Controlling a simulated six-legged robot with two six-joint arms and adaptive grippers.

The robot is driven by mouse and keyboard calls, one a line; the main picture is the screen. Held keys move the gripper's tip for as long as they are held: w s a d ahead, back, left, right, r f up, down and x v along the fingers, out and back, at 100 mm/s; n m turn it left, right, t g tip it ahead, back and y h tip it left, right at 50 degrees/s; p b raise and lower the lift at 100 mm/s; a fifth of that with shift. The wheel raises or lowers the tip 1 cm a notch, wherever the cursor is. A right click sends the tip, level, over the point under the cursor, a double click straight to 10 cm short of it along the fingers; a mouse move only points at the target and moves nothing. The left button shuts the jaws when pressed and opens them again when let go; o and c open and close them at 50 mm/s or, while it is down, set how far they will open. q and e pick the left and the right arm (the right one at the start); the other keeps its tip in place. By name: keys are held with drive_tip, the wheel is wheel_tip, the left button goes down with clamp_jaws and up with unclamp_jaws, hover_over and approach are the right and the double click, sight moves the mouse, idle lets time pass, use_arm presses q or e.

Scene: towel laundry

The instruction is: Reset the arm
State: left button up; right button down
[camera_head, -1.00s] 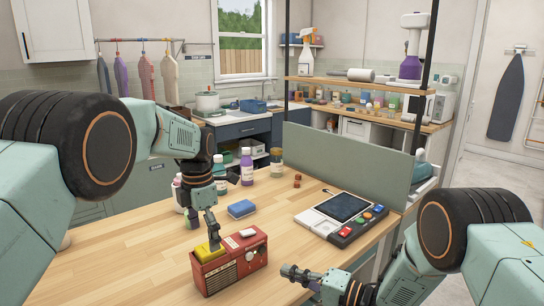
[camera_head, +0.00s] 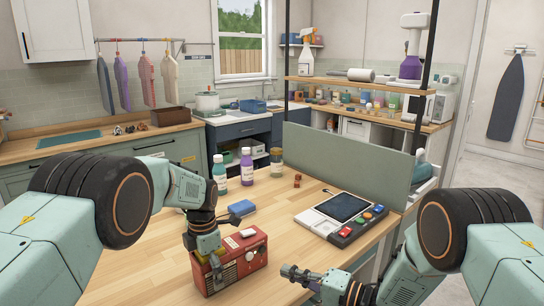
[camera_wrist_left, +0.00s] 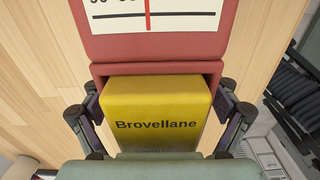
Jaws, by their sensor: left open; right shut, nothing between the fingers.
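My left gripper (camera_head: 207,266) is low over the left end of a red radio-like box (camera_head: 250,257) on the wooden table in the head view. In the left wrist view, my left gripper (camera_wrist_left: 158,95) is open, with one finger on each side of a yellow block (camera_wrist_left: 155,100) marked "Brovellane". The yellow block sits against the red box (camera_wrist_left: 158,50); I cannot tell whether the fingers touch it. My right gripper (camera_head: 290,272) is shut and empty near the table's front right edge.
A console with a screen and coloured buttons (camera_head: 325,229) lies to the right. A blue sponge (camera_head: 242,208) lies behind the red box. A teal-labelled bottle (camera_head: 219,176), a purple bottle (camera_head: 247,170) and a brown jar (camera_head: 276,162) stand farther back. A grey-green divider (camera_head: 345,160) borders the table.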

sight(207, 257)
use_arm(q)
wheel_tip(207, 257, up, 4)
drive_tip(key=shift+r, duration=0.25)
drive_tip(key=shift+w, duration=0.1)
drive_tip(key=shift+f, duration=0.1)
